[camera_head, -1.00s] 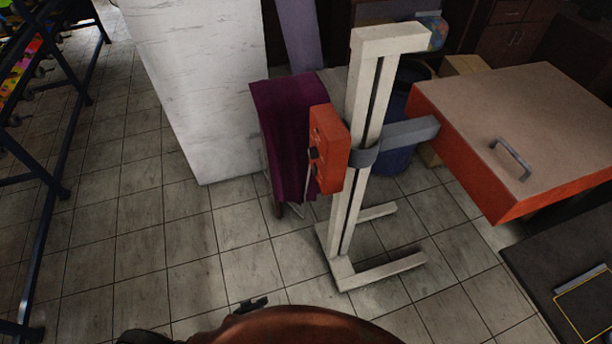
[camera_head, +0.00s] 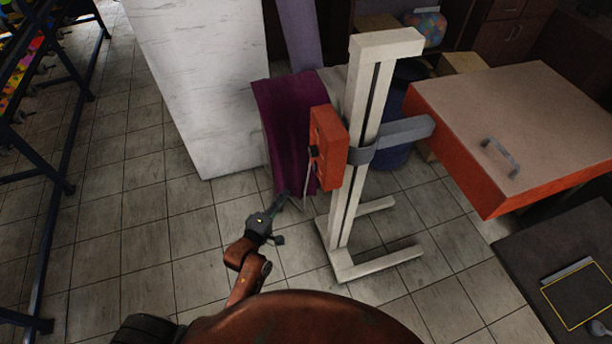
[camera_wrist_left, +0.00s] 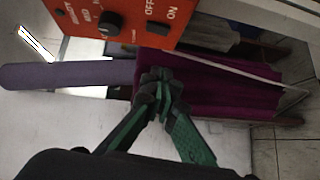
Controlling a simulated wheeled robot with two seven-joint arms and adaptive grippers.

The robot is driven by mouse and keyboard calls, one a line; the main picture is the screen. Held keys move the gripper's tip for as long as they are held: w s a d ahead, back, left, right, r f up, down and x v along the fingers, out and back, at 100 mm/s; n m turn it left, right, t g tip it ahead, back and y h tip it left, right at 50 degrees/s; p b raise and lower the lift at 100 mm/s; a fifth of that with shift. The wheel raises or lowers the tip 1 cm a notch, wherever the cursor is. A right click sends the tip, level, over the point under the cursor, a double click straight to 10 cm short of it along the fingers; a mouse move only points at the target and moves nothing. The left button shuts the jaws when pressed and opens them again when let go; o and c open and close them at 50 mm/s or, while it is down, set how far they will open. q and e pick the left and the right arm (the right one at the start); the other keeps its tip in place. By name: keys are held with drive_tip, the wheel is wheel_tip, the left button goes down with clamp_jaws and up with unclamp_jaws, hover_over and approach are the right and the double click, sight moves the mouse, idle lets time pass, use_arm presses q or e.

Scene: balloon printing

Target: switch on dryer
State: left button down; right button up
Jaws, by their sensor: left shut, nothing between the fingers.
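The dryer has an orange control box (camera_head: 328,150) on a white upright stand (camera_head: 369,110), and a wide orange-sided head (camera_head: 520,130) with a handle on top. In the left wrist view the control panel (camera_wrist_left: 130,20) fills the top, with a black knob (camera_wrist_left: 110,23) and a black switch (camera_wrist_left: 157,28) beside the OFF and ON labels. I cannot tell which way the switch is set. My left gripper (camera_head: 284,198) is below and left of the box, apart from it. Its green fingers (camera_wrist_left: 160,84) are shut and empty, below the panel in the wrist view. My right gripper is out of view.
A purple cloth (camera_head: 287,125) hangs just behind the control box. A white block (camera_head: 200,90) stands to its left. A dark rack (camera_head: 45,150) is at the far left. A dark table (camera_head: 560,265) is at the lower right. The tiled floor left of the stand is clear.

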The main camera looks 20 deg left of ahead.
use_arm(q)
approach(315, 167)
drive_tip(key=w+a+f, duration=0.2)
drive_tip(key=w+a, duration=0.2)
drive_tip(key=w+d, duration=0.1)
drive_tip(key=d, duration=0.1)
drive_tip(key=w+d+f, duration=0.1)
drive_tip(key=w, duration=0.1)
drive_tip(key=shift+d, duration=0.4)
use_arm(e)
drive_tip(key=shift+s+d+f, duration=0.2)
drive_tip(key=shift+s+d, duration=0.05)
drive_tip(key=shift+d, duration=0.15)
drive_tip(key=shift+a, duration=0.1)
